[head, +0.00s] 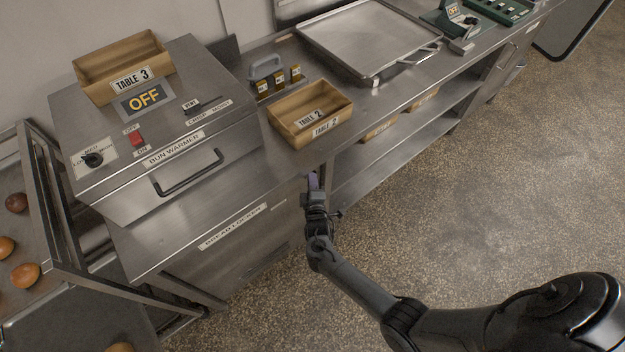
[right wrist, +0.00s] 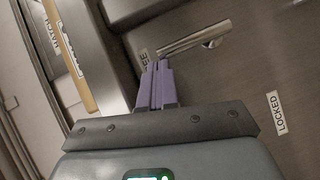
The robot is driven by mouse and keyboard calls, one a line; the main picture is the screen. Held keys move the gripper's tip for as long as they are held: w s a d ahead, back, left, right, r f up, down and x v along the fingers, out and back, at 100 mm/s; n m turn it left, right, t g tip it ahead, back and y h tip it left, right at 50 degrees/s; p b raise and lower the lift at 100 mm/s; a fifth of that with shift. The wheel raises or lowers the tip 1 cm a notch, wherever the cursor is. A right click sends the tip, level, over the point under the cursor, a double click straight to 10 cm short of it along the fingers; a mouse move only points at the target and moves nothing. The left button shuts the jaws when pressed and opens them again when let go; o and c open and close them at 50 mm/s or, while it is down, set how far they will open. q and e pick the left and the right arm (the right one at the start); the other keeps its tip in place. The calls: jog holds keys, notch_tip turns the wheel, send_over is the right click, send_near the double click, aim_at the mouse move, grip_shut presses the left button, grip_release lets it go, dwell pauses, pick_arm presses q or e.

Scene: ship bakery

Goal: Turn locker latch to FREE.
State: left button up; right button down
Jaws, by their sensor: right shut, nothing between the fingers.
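The bread locker (head: 225,252) is the steel front below the bun warmer. Its latch is a silver bar (right wrist: 195,38) in the right wrist view, with its left end beside the partly hidden FREE label (right wrist: 144,57). The LOCKED label (right wrist: 275,112) is lower right, away from the bar. My right gripper (head: 313,178) is at the locker's right edge; its purple fingers (right wrist: 159,66) are shut and empty, close to the bar's left end. I cannot tell whether they touch it. The latch is hidden in the head view. My left gripper is out of view.
The bun warmer (head: 205,115) stands above the locker, with a handle (head: 190,183) on its front. A Table 2 box (head: 310,113) sits on the counter above my right gripper. A rack with buns (head: 25,275) stands at the left. The floor at the right is clear.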

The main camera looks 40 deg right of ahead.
jog(key=p+v, duration=0.1)
jog(key=v, duration=0.9)
jog(key=shift+s+p, duration=0.3)
jog(key=shift+p, duration=0.05)
jog(key=shift+a, duration=0.15)
